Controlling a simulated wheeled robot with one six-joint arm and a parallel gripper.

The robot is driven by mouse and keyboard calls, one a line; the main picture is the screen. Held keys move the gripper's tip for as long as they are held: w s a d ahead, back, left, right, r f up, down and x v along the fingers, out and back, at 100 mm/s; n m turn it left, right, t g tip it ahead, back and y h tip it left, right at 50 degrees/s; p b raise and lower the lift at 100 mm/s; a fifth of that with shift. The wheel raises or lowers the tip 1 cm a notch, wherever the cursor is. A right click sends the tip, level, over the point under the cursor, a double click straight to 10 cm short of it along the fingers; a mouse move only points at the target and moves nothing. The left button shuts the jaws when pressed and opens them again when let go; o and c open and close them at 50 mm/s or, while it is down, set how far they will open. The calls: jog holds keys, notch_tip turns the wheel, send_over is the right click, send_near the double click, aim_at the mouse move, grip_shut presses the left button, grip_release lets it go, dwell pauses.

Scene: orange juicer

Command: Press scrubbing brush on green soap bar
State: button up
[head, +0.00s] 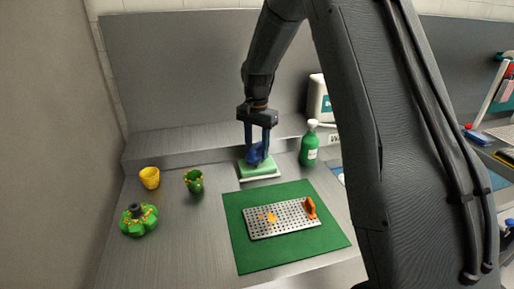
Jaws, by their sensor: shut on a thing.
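My gripper (257,150) points down at the back middle of the counter. It is shut on the blue scrubbing brush (255,155), which stands between its fingers. The brush is right at the green soap bar (259,170), and its lower end appears to meet the top of the bar. The contact itself is too small to tell. The soap bar lies on a pale dish (262,178) close to the back ledge. The brush's bristles are hidden.
A green mat (238,258) with a perforated metal tray (258,234) lies in front. The tray holds orange bits and an orange-handled item (310,207). A green pump bottle (309,150) stands right of the soap. Left are a yellow cup (149,178), a green cup (194,184) and a green juicer part (138,221).

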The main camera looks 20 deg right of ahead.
aim_at(258, 145)
jog(key=shift+f, duration=0.35)
dwell(1.4)
jog(key=shift+r+p, duration=2.2)
jog(key=shift+r, duration=1.4)
jog(key=shift+d, duration=0.1)
